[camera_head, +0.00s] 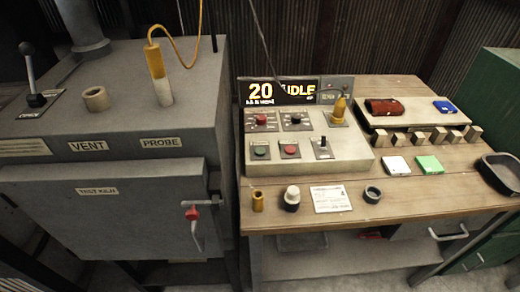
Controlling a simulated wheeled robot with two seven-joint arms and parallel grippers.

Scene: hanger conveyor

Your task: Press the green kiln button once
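The control box (345,155) sits on the wooden bench. Its green button (260,152) is at the front left, on a dark plate. A red button (290,149) is just to its right, and a small toggle switch (323,143) is further right. Behind are a red knob (263,119) and a dark knob (296,119). The display (280,91) reads "20" and "IDLE" in yellow. The grey kiln (120,120), labelled VENT, PROBE and TEST KILN, stands to the left. Neither of my grippers is in view.
The bench (408,197) holds a brass cylinder (257,201), a white-topped knob (292,196), a paper card (330,198), a dark ring (372,194), several small blocks (436,136) and a black tray (503,171). A yellow-handled probe (156,65) stands on the kiln. A lever (30,68) rises at the left.

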